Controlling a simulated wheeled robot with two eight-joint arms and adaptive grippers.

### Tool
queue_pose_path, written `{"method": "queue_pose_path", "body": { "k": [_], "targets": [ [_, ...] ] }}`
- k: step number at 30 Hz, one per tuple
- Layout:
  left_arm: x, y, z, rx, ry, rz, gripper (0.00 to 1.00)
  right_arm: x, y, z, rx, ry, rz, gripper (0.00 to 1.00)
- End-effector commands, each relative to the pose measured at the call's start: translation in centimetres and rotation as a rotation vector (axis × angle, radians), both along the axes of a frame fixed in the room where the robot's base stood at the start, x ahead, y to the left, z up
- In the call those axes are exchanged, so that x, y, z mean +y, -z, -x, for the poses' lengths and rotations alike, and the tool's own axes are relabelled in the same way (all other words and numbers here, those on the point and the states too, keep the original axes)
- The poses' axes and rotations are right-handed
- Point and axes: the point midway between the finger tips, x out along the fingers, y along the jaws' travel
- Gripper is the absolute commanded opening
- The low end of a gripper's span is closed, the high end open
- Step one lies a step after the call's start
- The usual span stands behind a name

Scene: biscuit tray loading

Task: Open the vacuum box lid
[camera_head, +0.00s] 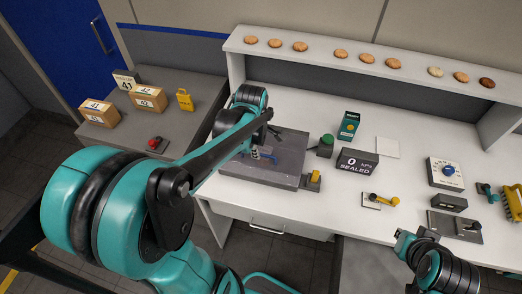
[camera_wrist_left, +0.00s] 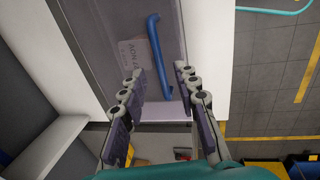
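The vacuum box (camera_head: 290,170) is a low grey box on the white bench, with its lid down. A blue handle (camera_head: 262,155) stands on the lid, partly covered by my left arm. In the left wrist view the blue handle (camera_wrist_left: 156,50) runs along the grey, see-through lid (camera_wrist_left: 110,25), beside a pale label. My left gripper (camera_wrist_left: 160,80) is open and empty. Its fingers are spread to either side of the handle's line; I cannot tell any contact. My right arm shows at the lower right in the head view, but no right fingers can be made out.
A display (camera_head: 357,163) reads "0 kPa SEALED". A yellow clamp or latch (camera_head: 314,178) sits at the box's right corner, with a green-topped device (camera_head: 325,146) behind. Biscuits line the rear shelf (camera_head: 420,83). Cartons (camera_head: 100,112) stand on the left side table.

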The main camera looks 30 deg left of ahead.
Motion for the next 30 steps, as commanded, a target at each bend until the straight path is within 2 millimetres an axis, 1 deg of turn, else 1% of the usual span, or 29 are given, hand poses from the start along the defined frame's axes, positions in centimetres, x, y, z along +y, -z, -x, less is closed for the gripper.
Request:
{"method": "queue_pose_path", "body": {
  "k": [1,3,6,15,17,18,19,26,30],
  "targets": [
    [0.0,0.9,-0.2,0.0,0.001,0.0,0.31,0.0,0.4,0.0,0.0,0.0,0.0,0.0],
    [0.1,1.7,-0.3,0.0,0.001,0.0,0.31,0.0,0.5,0.0,0.0,0.0,0.0,0.0],
    [0.1,2.3,-0.5,0.0,0.002,0.0,0.31,0.0,0.6,0.0,0.0,0.0,0.0,0.0],
    [0.1,2.5,-0.5,-0.001,0.002,-0.001,0.31,0.0,0.6,0.0,0.0,0.0,0.0,0.0],
    [0.1,2.4,-0.5,-0.001,0.002,-0.001,0.15,0.0,0.6,0.0,0.0,0.0,0.0,0.0],
    [0.1,2.4,-0.5,-0.001,0.002,-0.001,0.04,0.0,0.6,0.0,0.0,0.0,0.0,0.0],
    [0.1,2.4,-0.5,-0.001,0.002,-0.001,0.0,0.0,0.6,0.0,0.0,0.0,0.0,0.0],
    [0.1,2.4,-0.5,0.0,0.002,0.0,0.0,0.0,0.6,0.0,0.0,0.0,0.0,0.0],
    [0.1,2.0,-0.6,0.016,0.002,0.003,0.0,0.0,0.4,0.0,0.0,0.0,0.0,0.0]
  ]
}}
